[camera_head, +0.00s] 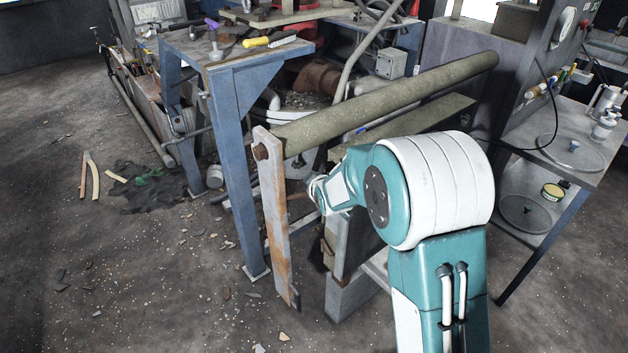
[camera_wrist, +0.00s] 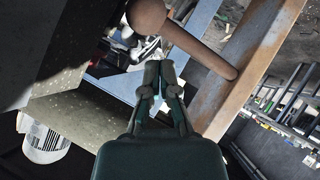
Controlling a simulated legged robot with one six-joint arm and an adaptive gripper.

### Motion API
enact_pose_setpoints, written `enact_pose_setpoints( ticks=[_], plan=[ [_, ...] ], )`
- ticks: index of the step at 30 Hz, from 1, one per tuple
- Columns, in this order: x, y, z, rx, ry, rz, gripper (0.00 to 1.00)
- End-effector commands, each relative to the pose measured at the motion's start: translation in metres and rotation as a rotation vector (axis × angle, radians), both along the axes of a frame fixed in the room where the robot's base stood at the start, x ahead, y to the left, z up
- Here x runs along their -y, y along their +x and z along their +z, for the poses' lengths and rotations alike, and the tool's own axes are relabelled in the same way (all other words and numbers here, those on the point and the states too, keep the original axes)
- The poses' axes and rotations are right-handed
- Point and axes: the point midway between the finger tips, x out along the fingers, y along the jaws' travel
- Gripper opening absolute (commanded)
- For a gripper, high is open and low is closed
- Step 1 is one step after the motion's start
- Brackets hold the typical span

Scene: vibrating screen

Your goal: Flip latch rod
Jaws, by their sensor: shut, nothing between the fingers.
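A flat, rust-streaked metal bar (camera_head: 275,215) hangs down from a bolt at the end of a long grey roller. In the wrist view the bar (camera_wrist: 255,55) crosses the upper right. A brown rusty rod (camera_wrist: 190,42) with a rounded end joins the bar there; I take this to be the latch rod, though I cannot be sure. My gripper (camera_wrist: 160,77) is shut and empty, its tips below and left of the rod, apparently apart from it. In the head view my arm ends right of the bar, and its fingers are not clear.
The long grey roller (camera_head: 390,100) runs above my arm. A blue-framed table (camera_head: 232,70) with tools stands left of the bar. A grey side table (camera_head: 540,215) stands at the right. The floor at the left is mostly open, with scattered debris.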

Motion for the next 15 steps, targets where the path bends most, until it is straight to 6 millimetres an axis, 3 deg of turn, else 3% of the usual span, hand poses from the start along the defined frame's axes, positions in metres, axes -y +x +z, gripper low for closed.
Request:
enact_pose_setpoints(
  ticks=[3, 15],
  plan=[
    [0.000, 0.004, 0.028, 0.008, 0.001, -0.001, 0.00],
    [0.032, -0.044, 0.071, 0.004, -0.002, -0.002, 0.00]
  ],
)
